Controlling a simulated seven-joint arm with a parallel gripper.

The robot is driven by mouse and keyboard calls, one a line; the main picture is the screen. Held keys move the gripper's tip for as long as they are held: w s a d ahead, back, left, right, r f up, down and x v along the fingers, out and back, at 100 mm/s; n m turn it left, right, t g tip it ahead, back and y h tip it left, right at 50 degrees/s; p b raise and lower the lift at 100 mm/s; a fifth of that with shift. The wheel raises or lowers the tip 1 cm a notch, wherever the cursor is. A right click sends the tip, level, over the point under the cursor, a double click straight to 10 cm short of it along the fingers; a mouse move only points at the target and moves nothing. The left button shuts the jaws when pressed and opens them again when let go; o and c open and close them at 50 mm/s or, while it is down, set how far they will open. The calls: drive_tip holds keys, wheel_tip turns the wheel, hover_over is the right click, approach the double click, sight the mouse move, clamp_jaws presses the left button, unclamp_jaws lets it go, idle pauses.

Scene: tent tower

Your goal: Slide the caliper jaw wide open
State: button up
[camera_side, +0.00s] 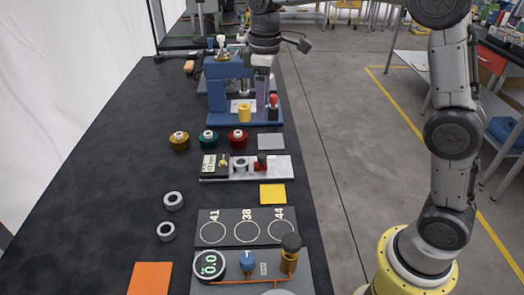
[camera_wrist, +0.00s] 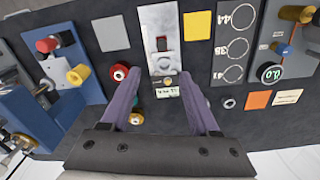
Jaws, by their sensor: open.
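The caliper is a long silver plate (camera_side: 275,168) on the black bench. A dark block with a lit readout (camera_side: 209,165) sits at its left end in the side view. A red sliding jaw (camera_side: 261,163) with a dark knob stands right of the middle. A pale ring (camera_side: 240,163) lies between block and jaw; I cannot tell if they touch it. In the wrist view, the plate (camera_wrist: 159,18), red jaw (camera_wrist: 162,44) and readout (camera_wrist: 167,91) run up the middle. My gripper (camera_wrist: 159,75) is open and empty, its purple fingers high above the bench. In the side view my gripper (camera_side: 262,92) overlaps the blue press.
The blue press (camera_side: 216,92) stands behind the caliper. Yellow, green and red spools (camera_side: 208,138) sit behind its left end. A grey pad (camera_side: 271,142) and a yellow pad (camera_side: 272,194) flank it. Two loose rings (camera_side: 173,200) and a marked circle board (camera_side: 246,217) lie nearer.

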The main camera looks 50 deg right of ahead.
sight(262, 156)
wheel_tip(262, 156, down, 15)
drive_tip(key=shift+f, duration=0.1)
idle(0.5)
